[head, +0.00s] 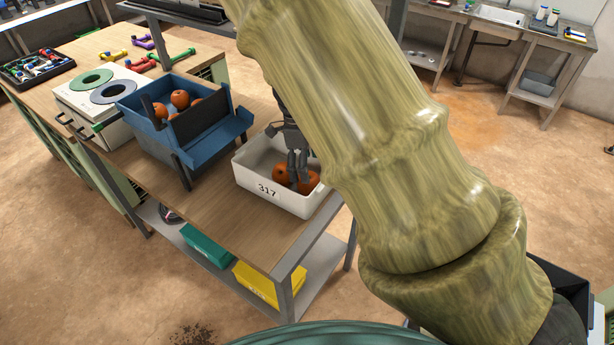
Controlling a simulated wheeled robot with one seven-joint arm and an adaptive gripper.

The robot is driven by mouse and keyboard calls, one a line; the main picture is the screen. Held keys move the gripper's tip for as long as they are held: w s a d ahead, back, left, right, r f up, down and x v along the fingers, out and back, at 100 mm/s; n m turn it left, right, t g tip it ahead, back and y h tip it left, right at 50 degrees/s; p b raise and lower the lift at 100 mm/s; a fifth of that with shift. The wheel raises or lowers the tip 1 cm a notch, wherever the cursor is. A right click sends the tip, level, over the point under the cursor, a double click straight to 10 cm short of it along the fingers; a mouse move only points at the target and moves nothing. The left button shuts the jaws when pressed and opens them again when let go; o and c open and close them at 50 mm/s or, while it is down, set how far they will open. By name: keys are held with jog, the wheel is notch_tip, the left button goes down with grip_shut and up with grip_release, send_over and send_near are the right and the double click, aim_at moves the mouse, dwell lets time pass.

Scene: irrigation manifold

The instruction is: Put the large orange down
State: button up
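A white bin marked 317 (268,190) stands on the near end of the wooden bench. At least two oranges, one on the left (280,173) and one on the right (310,180), show inside it. I cannot tell which is the large one. My gripper (297,178) points down into the bin, its dark fingers among the oranges. The fingers look close together and partly cover the fruit. I cannot tell whether they grip an orange.
A blue sorting stand (165,145) with several oranges (180,98) is left of the bin. Beyond it are a white box with round openings (92,105) and colourful valves (143,42). A bare bench strip (225,205) lies before the bin. Teal (207,246) and yellow (255,283) bins sit below.

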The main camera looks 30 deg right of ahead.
notch_tip(320, 180, up, 7)
jog(key=w+b, duration=0.1)
jog(key=shift+a, duration=0.2)
jog(key=shift+f, duration=0.1)
dwell(0.4)
